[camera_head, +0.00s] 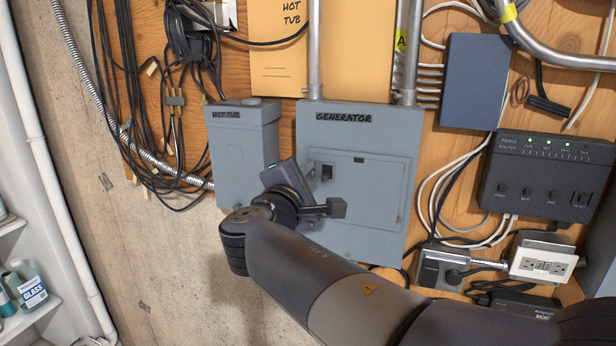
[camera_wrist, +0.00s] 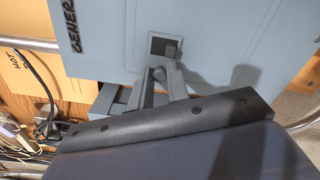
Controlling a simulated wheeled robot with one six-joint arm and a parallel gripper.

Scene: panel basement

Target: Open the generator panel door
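The grey generator panel (camera_head: 357,130), labelled GENERATOR, is mounted on the wooden wall in the middle of the head view. Its door (camera_head: 372,190) looks closed and flush. A small dark latch (camera_head: 327,173) sits at the door's upper left; it also shows in the wrist view (camera_wrist: 165,46). My gripper (camera_head: 306,178) is just left of the latch in the head view. In the wrist view my fingertips (camera_wrist: 161,73) are close below the latch, with a small gap seeming to remain. The fingers lean close together, and whether they are fully shut is unclear. Nothing shows between them.
The hot tub box (camera_head: 241,150) stands close left of the panel, beside my wrist. A black router (camera_head: 545,175), cables and outlets (camera_head: 543,262) lie to the right. Metal conduits (camera_head: 314,50) run above. A white shelf (camera_head: 25,310) stands at lower left.

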